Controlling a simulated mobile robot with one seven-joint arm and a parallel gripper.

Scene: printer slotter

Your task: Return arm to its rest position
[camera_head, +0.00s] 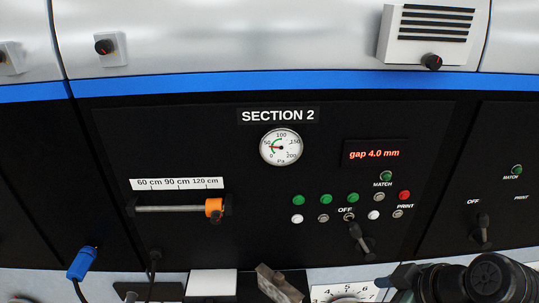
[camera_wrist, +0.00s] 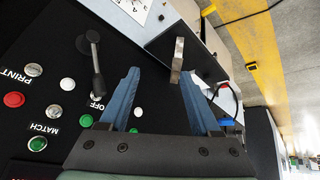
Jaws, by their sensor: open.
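My gripper (camera_wrist: 160,76) shows in the wrist view with its two blue fingers spread wide and nothing held between them. In the head view my arm enters at the lower right, in front of the panel's bottom edge, and a finger of my gripper (camera_head: 398,276) shows at its left end. The black SECTION 2 panel (camera_head: 290,240) stands in front of me. Its OFF/PRINT lever (camera_head: 360,240) hangs above and left of my gripper. The same lever (camera_wrist: 94,65) lies left of the fingers in the wrist view, apart from them.
A metal piece (camera_head: 278,284) stands out below the panel; it seems to show beyond the right finger in the wrist view (camera_wrist: 177,60). A rod with an orange slider (camera_head: 214,208) and a blue plug (camera_head: 82,262) project at left. Open floor (camera_wrist: 285,45) lies right in the wrist view.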

